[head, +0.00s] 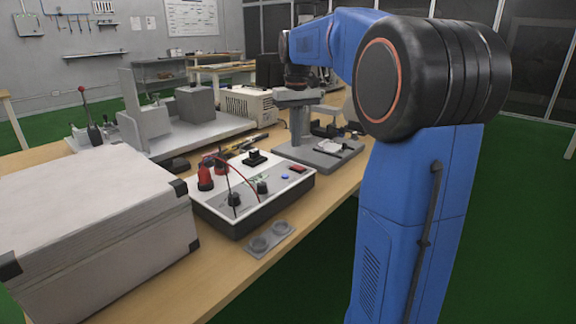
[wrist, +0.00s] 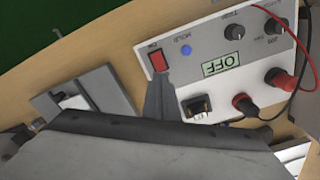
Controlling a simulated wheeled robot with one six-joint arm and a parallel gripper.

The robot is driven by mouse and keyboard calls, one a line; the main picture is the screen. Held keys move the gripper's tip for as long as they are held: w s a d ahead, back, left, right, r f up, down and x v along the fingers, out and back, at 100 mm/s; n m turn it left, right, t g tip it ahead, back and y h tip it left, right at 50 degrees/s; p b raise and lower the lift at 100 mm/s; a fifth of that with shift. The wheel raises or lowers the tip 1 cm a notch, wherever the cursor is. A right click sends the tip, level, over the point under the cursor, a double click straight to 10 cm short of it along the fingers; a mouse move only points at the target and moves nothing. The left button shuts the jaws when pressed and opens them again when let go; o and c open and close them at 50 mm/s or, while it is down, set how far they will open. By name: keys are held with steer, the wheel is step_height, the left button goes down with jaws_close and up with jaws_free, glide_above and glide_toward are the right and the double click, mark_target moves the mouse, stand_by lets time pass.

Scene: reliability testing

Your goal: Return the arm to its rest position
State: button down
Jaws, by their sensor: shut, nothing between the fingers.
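My blue arm (head: 412,215) stands at the right of the head view, its forearm reaching back over the workbench. My gripper (wrist: 159,78) shows in the wrist view as a dark pointed tip, shut and empty. It appears over the edge of the white test box (wrist: 215,35), near the red rocker switch (wrist: 157,61); whether it touches the box cannot be told. The box's display (wrist: 220,65) reads OFF. The box also shows in the head view (head: 225,200). In the head view the gripper itself cannot be made out clearly.
A large grey case (head: 95,215) stands at the left front of the wooden bench (head: 235,285). A grey two-ring holder (head: 270,238) lies before the box. A grey stand (head: 325,155) is behind it. Leads rise from the box. Green floor is open at right.

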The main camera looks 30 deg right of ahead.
steer(key=s+a+f+t, duration=0.1)
steer(key=s+a+f, duration=0.4)
steer(key=s, duration=0.5)
steer(key=s+a+f+n+t, duration=0.1)
steer(key=s+a+f, duration=0.4)
steer(key=s, duration=0.5)
steer(key=s+a+f+n+t, duration=0.1)
steer(key=s+a+f, duration=0.4)
steer(key=s, duration=0.5)
step_height(320, 180, down, 2)
steer(key=shift+a+t, duration=0.4)
steer(key=shift+t, duration=0.5)
steer(key=shift+s, duration=0.1)
